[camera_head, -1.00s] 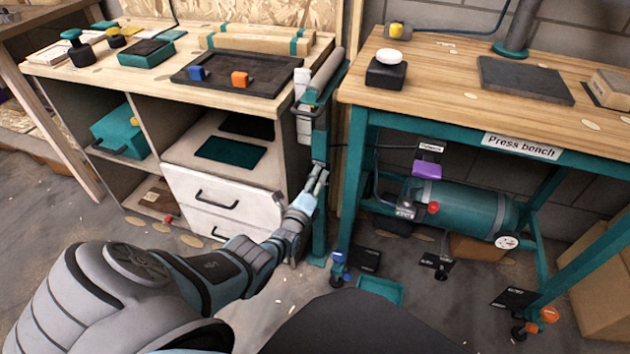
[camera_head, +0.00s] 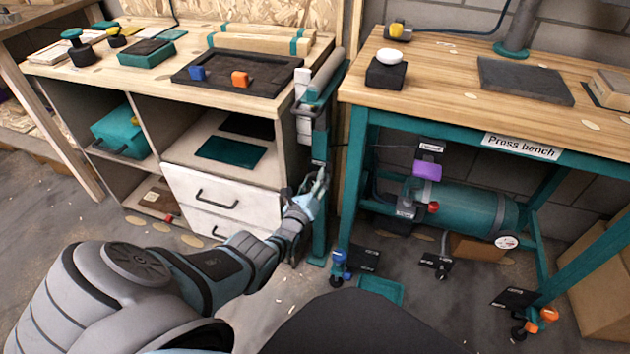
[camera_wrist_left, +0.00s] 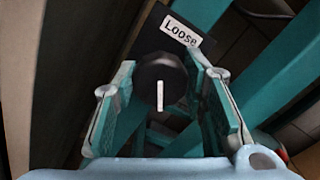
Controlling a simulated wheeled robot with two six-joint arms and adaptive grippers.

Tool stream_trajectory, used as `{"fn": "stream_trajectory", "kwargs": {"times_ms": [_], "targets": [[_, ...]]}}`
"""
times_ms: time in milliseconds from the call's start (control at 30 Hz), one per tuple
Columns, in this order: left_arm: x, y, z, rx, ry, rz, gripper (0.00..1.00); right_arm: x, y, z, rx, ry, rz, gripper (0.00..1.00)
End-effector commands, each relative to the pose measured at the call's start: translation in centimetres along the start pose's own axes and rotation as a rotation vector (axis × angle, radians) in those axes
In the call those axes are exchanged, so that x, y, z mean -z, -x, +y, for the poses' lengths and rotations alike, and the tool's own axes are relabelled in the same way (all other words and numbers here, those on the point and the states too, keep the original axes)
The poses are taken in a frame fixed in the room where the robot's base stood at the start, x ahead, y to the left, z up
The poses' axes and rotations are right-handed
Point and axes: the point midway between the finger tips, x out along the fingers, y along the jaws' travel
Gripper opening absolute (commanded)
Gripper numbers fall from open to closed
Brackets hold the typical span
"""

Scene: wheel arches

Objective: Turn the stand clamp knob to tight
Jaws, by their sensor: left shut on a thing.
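The stand clamp knob (camera_wrist_left: 161,72) is a dark round knob with a white pointer line, seen in the left wrist view. Its pointer runs toward the bottom of that picture. A white label reading "Loose" (camera_wrist_left: 180,30) sits on a dark plate above and right of it. My left gripper (camera_wrist_left: 163,84) has a finger on each side of the knob and is shut on it. In the head view the left gripper (camera_head: 318,184) is at the teal stand (camera_head: 319,228), between cabinet and bench, and hides the knob. No "tight" label is readable. My right gripper is out of view.
A cabinet with white drawers (camera_head: 222,200) stands close left of the stand. The press bench (camera_head: 450,130) is to the right, with a teal tank (camera_head: 465,208) and a purple block (camera_head: 427,171) beneath it. Small knobs and a teal tray (camera_head: 381,290) are low in front.

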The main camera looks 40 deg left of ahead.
Motion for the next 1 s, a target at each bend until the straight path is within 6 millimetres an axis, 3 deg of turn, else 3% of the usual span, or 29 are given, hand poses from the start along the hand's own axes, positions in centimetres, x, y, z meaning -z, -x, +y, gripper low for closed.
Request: {"fn": "stream_trajectory", "kwargs": {"times_ms": [300,333,467,833,1000], "targets": [[0.0,0.0,0.0,0.001,-0.001,0.0,0.11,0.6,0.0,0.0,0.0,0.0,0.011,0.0],[0.0,0.0,0.0,0.001,-0.001,0.0,0.42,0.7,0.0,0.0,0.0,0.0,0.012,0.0],[0.0,0.0,0.0,0.0,0.0,0.0,0.6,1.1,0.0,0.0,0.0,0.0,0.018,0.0],[0.0,0.2,0.1,-0.001,-0.002,-0.002,0.6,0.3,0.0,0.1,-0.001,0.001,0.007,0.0],[0.1,1.5,0.4,-0.005,-0.004,-0.007,0.6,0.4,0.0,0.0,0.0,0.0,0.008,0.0]]}}
